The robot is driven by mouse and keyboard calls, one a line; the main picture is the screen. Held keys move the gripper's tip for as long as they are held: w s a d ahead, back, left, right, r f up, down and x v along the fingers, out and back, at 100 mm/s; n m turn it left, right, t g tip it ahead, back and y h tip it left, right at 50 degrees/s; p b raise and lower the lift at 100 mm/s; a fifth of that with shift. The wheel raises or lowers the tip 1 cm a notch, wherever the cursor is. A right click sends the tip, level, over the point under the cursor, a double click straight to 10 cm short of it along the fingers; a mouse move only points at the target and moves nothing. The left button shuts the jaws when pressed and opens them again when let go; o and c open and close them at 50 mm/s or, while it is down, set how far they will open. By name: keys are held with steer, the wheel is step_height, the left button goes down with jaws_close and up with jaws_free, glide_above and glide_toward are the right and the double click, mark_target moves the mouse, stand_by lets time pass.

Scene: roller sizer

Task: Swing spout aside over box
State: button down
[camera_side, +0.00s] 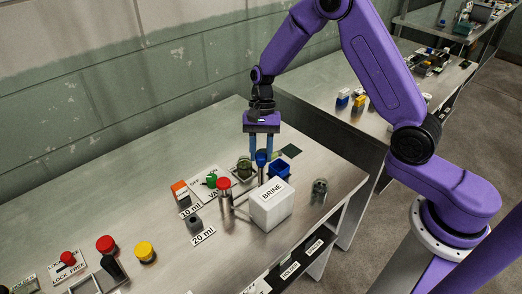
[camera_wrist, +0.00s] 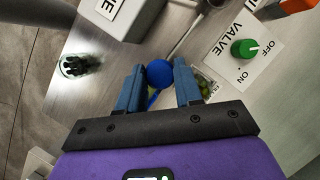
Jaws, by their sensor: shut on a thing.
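My gripper (camera_side: 262,151) points down with its blue fingers on either side of a round blue knob (camera_side: 261,158). In the wrist view, the knob (camera_wrist: 159,73) sits between the fingertips (camera_wrist: 159,68), and my gripper is shut on it. A thin blue stem runs down from the knob. A grey metal tube (camera_wrist: 188,36), apparently the spout, reaches toward the knob. In the side view, a red-topped post (camera_side: 224,196) stands at its other end. The spout's tip is hidden.
The white BRINE box (camera_side: 271,205) stands close in front. A jar of green things (camera_side: 244,170) is left of the knob, with the green valve knob (camera_side: 211,181) beyond. A clear jar (camera_side: 319,190) stands right, near the table edge.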

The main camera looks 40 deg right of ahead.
steer(key=shift+w, duration=0.1)
steer(key=c, duration=0.8)
jaws_free()
steer(key=v, duration=1.7)
steer(key=shift+d+r, duration=0.15)
steer(key=shift+r, duration=0.1)
steer(key=s+a+n+t+h, duration=0.1)
steer(key=s+a+n+h, duration=0.3)
steer(key=s+n, duration=0.85)
steer(key=s+d+f+n, duration=0.1)
steer(key=s+n, duration=0.2)
steer(key=s, duration=0.4)
steer(key=s+d+f+n+t, duration=0.1)
steer(key=s+d+n, duration=0.1)
steer(key=s, duration=0.5)
steer(key=s+d+f+n+t+y, duration=0.1)
steer(key=s+n, duration=0.3)
steer(key=s, duration=0.3)
steer(key=shift+s+d, duration=0.2)
